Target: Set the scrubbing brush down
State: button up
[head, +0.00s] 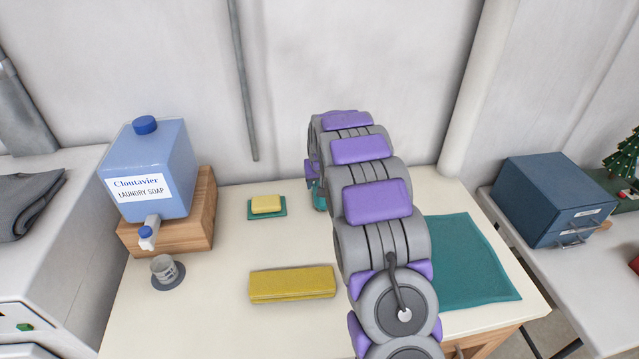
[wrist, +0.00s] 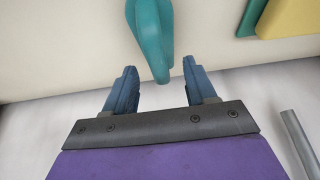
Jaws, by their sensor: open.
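The scrubbing brush (wrist: 150,35) shows in the wrist view as a teal, rounded, handle-like shape at the top centre. Its lower end reaches between the fingertips of my gripper (wrist: 160,74). The two blue fingers are apart, with a visible gap on each side of the brush, so nothing is gripped. In the head view only a small teal piece, likely the brush (head: 319,197), shows at the left edge of my arm. My arm hides the rest of it and my gripper. I cannot tell how the brush's underside meets the table.
The cream table (head: 205,315) holds a yellow sponge on a teal pad (head: 281,212), a long yellow block (head: 292,284), a teal mat (head: 465,265), and a cup (head: 163,268) on a coaster. A blue soap jug (head: 150,165) stands on a wooden block. The wall is close behind.

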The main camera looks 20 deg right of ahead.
jog(key=shift+o, duration=0.2)
jog(key=shift+r, duration=0.1)
jog(key=o, duration=0.5)
jog(key=shift+r, duration=0.15)
jog(key=p+v, duration=0.3)
jog(key=v, duration=1.3)
jog(key=s+a+r+g, duration=0.1)
jog(key=s+a+r, duration=0.2)
jog(key=s+a, duration=0.6)
jog(key=s+a+f+n+g, duration=0.1)
jog(key=s+a, duration=0.3)
jog(key=s, duration=1.4)
jog(key=s+a+n+g+y, duration=0.1)
jog(key=s+a+g, duration=0.3)
jog(key=s, duration=1.4)
jog(key=shift+a+f+n, duration=0.4)
jog(key=shift+a+n, duration=0.1)
jog(key=shift+n, duration=0.1)
